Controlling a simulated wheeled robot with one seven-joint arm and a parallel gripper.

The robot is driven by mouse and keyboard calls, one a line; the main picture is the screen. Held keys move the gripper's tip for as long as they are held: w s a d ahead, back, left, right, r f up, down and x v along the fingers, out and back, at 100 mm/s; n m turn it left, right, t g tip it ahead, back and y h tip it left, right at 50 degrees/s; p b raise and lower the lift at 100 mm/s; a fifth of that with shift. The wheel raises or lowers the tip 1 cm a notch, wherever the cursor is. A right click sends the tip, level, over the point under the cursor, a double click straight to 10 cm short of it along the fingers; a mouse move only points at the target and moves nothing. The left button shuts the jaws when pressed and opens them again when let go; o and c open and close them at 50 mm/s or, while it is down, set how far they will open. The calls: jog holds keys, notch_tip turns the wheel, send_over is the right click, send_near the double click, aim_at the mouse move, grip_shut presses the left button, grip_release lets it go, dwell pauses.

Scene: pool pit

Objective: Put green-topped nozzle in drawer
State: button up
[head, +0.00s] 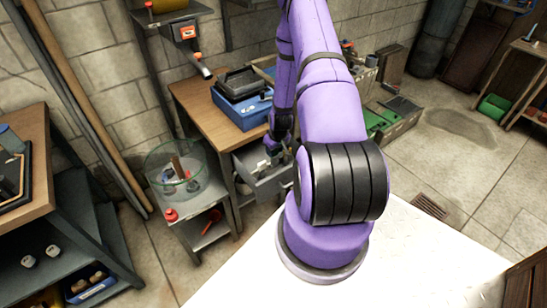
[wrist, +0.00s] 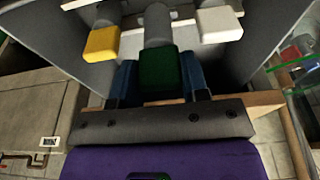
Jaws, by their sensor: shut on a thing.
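The green-topped nozzle (wrist: 160,70) is between the blue fingers of my gripper (wrist: 160,85) in the wrist view. Its green top faces the camera and its grey stem runs up in the picture. The fingers are shut on it. The grey drawer (head: 270,188) stands pulled out of the wooden-topped bench in the head view. My gripper (head: 279,143) is at the drawer, partly hidden by my arm. The drawer's grey walls (wrist: 60,40) flank the nozzle in the wrist view. I cannot tell whether the nozzle touches the drawer floor.
A yellow-topped nozzle (wrist: 102,42) and a white-topped one (wrist: 219,24) lie either side of the green one. A glass bowl (head: 174,168) stands on a low grey shelf left of the drawer. A blue toolbox (head: 240,104) sits on the bench. Green crates (head: 392,117) are at right.

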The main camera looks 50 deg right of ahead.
aim_at(276, 153)
jog(key=shift+f, duration=2.15)
jog(key=shift+f, duration=0.15)
jog(key=o, duration=0.9)
